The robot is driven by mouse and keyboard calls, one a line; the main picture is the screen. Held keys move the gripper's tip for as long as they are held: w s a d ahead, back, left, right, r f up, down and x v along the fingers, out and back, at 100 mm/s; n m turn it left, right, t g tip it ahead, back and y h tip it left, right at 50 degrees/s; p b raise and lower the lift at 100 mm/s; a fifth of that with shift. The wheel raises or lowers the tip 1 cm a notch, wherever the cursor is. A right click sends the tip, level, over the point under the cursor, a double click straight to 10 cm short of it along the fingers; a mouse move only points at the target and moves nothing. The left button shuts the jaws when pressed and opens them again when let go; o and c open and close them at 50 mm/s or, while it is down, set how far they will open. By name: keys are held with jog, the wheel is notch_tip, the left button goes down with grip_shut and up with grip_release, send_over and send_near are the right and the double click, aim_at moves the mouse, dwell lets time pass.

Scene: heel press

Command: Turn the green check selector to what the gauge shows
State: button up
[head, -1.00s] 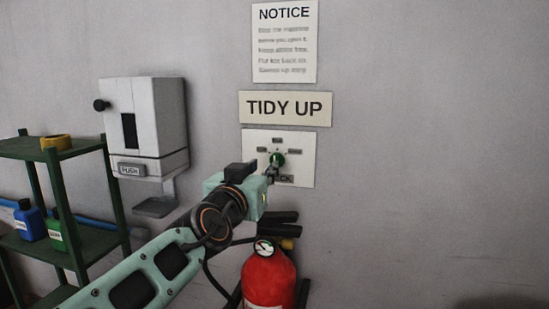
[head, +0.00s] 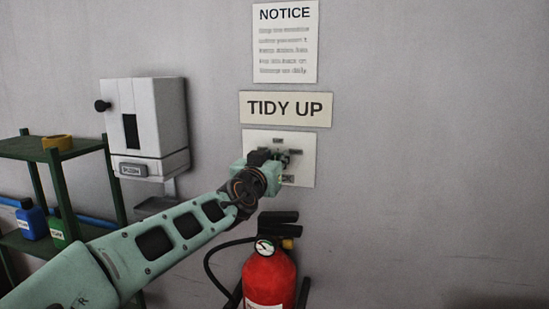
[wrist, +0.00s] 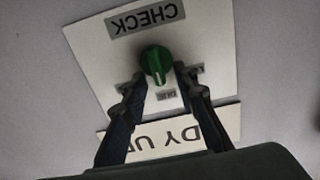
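The green check selector (wrist: 156,60) is a round knob on a white plate (wrist: 211,40), seen upside down in the wrist view under the word CHECK. Its pale pointer line points down there, toward the middle label (wrist: 166,93), which seems to read DUE. My gripper (wrist: 160,74) is open, with one finger on each side of the knob; I cannot tell whether they touch it. In the head view my gripper (head: 284,158) is at the plate (head: 306,176) and hides the knob. The gauge (head: 264,247) is on the red fire extinguisher (head: 270,280); its needle is too small to read.
A TIDY UP sign (head: 289,108) and a notice (head: 285,42) hang above the plate. The wall to the right is clear.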

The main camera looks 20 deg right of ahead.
grip_shut()
jog(key=shift+n, duration=0.3)
jog(key=shift+w+a+f+n, duration=0.1)
jog(key=shift+a+f+n, duration=0.1)
jog(key=shift+n, duration=1.35)
jog(key=shift+w+a+f+n, duration=0.1)
jog(key=shift+w+a+n, duration=0.05)
jog(key=shift+n, duration=1.45)
jog(key=shift+w+a+f+n, duration=0.1)
jog(key=shift+a+n, duration=0.1)
jog(key=shift+n, duration=1.35)
grip_release()
